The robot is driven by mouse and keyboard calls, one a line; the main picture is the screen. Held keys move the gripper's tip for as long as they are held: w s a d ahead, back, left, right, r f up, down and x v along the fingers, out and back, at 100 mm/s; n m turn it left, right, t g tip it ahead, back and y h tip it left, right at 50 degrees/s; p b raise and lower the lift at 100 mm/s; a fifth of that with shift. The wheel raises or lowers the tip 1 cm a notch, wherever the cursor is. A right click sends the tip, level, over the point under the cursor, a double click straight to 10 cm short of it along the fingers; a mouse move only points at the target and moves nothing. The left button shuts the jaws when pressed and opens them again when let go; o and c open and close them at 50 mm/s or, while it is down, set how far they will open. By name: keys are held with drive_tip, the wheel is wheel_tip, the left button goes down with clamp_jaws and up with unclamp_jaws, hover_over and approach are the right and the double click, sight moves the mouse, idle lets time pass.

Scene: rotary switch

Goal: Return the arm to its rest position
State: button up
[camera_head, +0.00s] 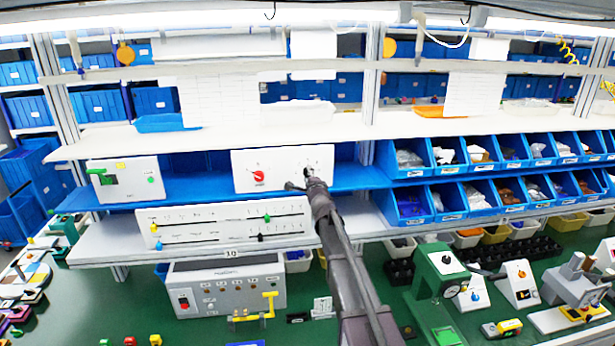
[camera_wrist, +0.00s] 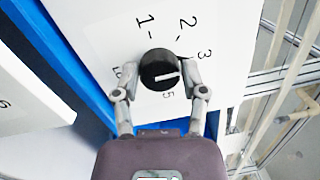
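A black rotary knob (camera_wrist: 158,70) with a white pointer line sits on a white panel (camera_wrist: 105,35) marked with numbers in the wrist view. The pointer line lies roughly sideways, near the number 5. My gripper (camera_wrist: 160,66) has one finger on each side of the knob. The fingers look spread, and I cannot tell whether they touch it. In the head view, my gripper (camera_head: 298,180) is in front of the right part of the white switch panel (camera_head: 280,160) on the shelf. The knob is hard to make out there.
A red knob (camera_head: 258,176) is on the same panel, to the left. A slider panel (camera_head: 190,222) stands below. Blue bins (camera_head: 410,204) fill the shelf to the right. A grey control box (camera_head: 215,285) and a green device (camera_head: 437,265) are on the green table.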

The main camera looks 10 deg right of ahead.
drive_tip(key=shift+o, duration=1.2)
drive_tip(key=shift+s+a+f+n+y, duration=0.2)
drive_tip(key=shift+s+n+y, duration=0.1)
drive_tip(key=shift+s, duration=0.05)
drive_tip(key=s+a+f+n+g+y+b, duration=0.4)
drive_tip(key=s+a+f+n+g+b, duration=0.15)
drive_tip(key=s+f+n, duration=0.35)
drive_tip(key=s+a+f+n+g+y+b, duration=0.4)
drive_tip(key=s+a+f+n, duration=0.3)
drive_tip(key=s, duration=0.4)
drive_tip(key=s+d+f+n+g+h+b, duration=0.1)
drive_tip(key=s+d+f+g+h+b, duration=0.2)
drive_tip(key=s+f, duration=0.7)
drive_tip(key=s+d+f+n+g+h+b, duration=0.1)
drive_tip(key=s+d+f+g+h+b, duration=0.3)
drive_tip(key=s+d+f, duration=0.6)
drive_tip(key=s+g+h, duration=0.2)
drive_tip(key=s+h, duration=0.1)
drive_tip(key=s, duration=0.1)
drive_tip(key=shift+s+n, duration=0.2)
drive_tip(key=shift+n, duration=0.2)
